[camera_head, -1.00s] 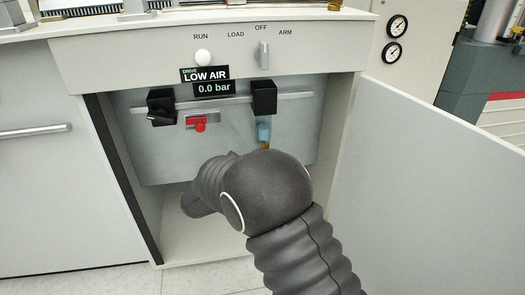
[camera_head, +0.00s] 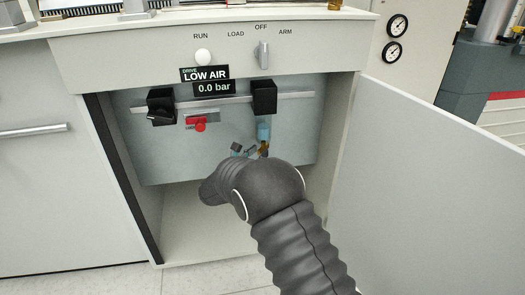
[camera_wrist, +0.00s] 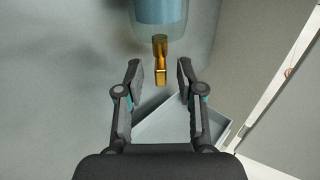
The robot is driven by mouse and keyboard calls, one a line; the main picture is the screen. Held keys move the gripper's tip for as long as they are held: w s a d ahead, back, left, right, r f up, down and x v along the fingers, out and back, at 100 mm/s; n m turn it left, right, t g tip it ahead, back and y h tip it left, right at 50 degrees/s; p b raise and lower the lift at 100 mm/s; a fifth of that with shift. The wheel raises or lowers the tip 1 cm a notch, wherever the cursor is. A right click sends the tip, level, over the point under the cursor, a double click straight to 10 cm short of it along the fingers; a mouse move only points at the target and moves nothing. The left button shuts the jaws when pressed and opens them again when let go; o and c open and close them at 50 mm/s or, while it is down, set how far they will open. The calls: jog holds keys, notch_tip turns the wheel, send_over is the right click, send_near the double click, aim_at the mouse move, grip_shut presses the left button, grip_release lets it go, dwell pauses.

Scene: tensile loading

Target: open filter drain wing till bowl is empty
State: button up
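The filter bowl (camera_head: 263,131) is a small blue-tinted cup under the black filter head (camera_head: 264,97) on the right of the pipe. In the wrist view the clear bowl (camera_wrist: 158,12) holds blue liquid. The brass drain wing (camera_wrist: 160,60) hangs from its bottom; it also shows in the head view (camera_head: 263,148). My gripper (camera_wrist: 159,66) is open, its two fingers standing left and right of the wing with a gap on both sides. In the head view my gripper (camera_head: 243,149) sits just below and left of the wing.
A black valve (camera_head: 161,107) and a red lockout piece (camera_head: 200,124) sit left on the same panel. The display (camera_head: 207,82) reads LOW AIR, 0.0 bar. The open cabinet door (camera_head: 430,180) stands to the right.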

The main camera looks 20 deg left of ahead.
aim_at(263, 147)
jog(key=shift+x, duration=1.3)
jog(key=shift+c, duration=0.2)
grip_shut()
jog(key=shift+y, duration=0.3)
jog(key=n+y+b, duration=0.2)
jog(key=b, duration=0.1)
jog(key=shift+d+f+t+y, duration=0.2)
jog(key=shift+t+y, duration=0.1)
jog(key=shift+y, duration=0.1)
jog(key=shift+n+y+b, duration=0.7)
jog(key=shift+y+b, duration=0.2)
jog(key=shift+b, duration=0.15)
jog(key=shift+r+n+y+b, duration=0.25)
jog(key=shift+n+y+b, duration=0.25)
jog(key=shift+y, duration=0.3)
